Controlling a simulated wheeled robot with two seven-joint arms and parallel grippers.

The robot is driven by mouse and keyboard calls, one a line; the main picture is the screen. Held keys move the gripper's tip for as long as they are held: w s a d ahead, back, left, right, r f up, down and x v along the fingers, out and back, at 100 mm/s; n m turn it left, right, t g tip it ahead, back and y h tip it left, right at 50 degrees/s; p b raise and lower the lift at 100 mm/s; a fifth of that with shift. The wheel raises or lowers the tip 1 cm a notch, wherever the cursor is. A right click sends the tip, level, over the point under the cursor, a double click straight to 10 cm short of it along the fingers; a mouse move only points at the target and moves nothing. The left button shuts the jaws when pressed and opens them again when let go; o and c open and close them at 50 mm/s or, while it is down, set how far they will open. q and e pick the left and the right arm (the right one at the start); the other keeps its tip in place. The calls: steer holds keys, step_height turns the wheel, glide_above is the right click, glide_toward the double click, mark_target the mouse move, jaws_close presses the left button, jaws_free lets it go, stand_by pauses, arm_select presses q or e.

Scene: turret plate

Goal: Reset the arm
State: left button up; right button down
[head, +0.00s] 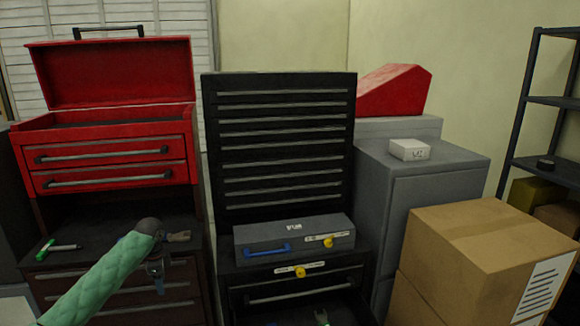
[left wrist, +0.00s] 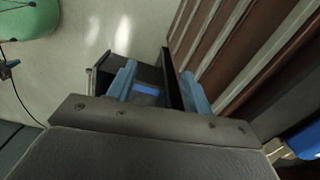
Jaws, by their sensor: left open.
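My left arm, in a green sleeve, reaches in from the lower left in the head view. Its gripper (head: 156,272) points down in front of the brown drawers, below the top of the red tool chest's stand. In the left wrist view the two blue fingers of my left gripper (left wrist: 158,78) are spread apart with nothing held between them. A dark open-topped container or drawer (left wrist: 149,74) with a blue patch inside shows beyond and between the fingers; I cannot tell which one it is. My right gripper is not in view.
The red tool chest (head: 110,158) has its lid up. A grey case (head: 293,238) with a blue handle lies on the black cabinet (head: 280,140), above an open drawer. Cardboard boxes (head: 480,240) stand at the right. A green-handled tool (head: 58,248) lies left of my arm.

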arm_select(q)
steer(key=s+d+f+n, duration=0.2)
steer(key=s+d+f, duration=0.4)
steer(key=f, duration=0.5)
steer(key=s+d+f+n+h, duration=0.1)
steer(key=s+d+f, duration=0.4)
steer(key=s+f, duration=0.4)
steer(key=s+d+f+n, duration=0.2)
steer(key=s+d+f, duration=0.3)
steer(key=f, duration=0.7)
steer(key=s+d+f+n, duration=0.2)
steer(key=s+f, duration=0.3)
steer(key=s, duration=0.7)
steer(key=s+d+f+n, duration=0.2)
steer(key=s+d+f, duration=0.2)
steer(key=s, duration=0.8)
steer(key=s+d+f+n+t, duration=0.1)
steer(key=s+d+f+n, duration=0.1)
steer(key=s+f, duration=0.5)
steer(key=s+d, duration=0.1)
steer(key=s, duration=0.4)
steer(key=shift+n, duration=0.4)
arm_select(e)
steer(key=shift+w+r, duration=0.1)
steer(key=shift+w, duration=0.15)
